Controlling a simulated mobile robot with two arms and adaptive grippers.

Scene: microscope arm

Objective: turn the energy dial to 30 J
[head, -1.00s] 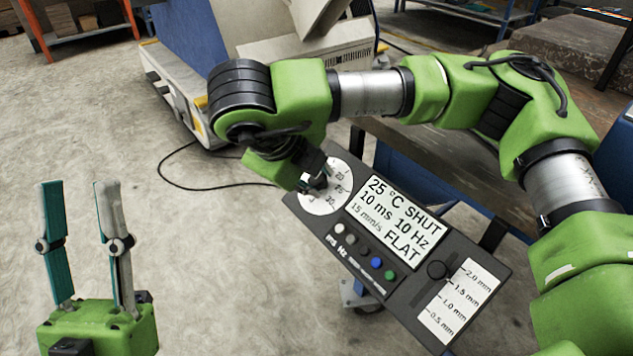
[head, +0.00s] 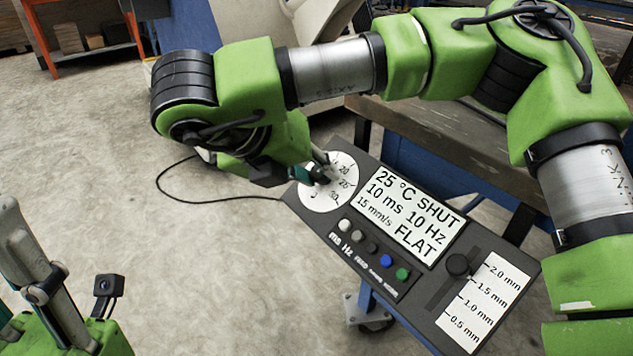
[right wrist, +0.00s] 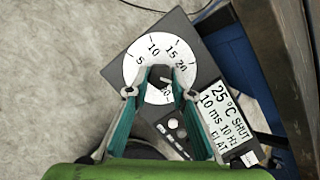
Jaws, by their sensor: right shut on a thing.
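The energy dial (head: 333,199) is a white numbered disc with a black knob at the upper left end of a dark control panel (head: 318,224). My right gripper (head: 318,172) comes down over the dial from the upper left and is shut on the knob. In the right wrist view the dial (right wrist: 135,69) shows 5, 10, 15 and 20, and the teal fingers (right wrist: 160,80) sit on either side of the black knob (right wrist: 158,74). The fingers partly cover the higher numbers. I cannot tell which number the knob points at. My left gripper (head: 22,285) is partly cut off at lower left, fingers apart and empty.
The panel's screen (head: 408,214) reads 25 °C, SHUT, 10 ms, 10 Hz, 15 mm/s, FLAT. Several coloured buttons (head: 386,261) lie below it, and a slider knob (head: 458,265) is at the right. A bench (head: 440,150) stands behind.

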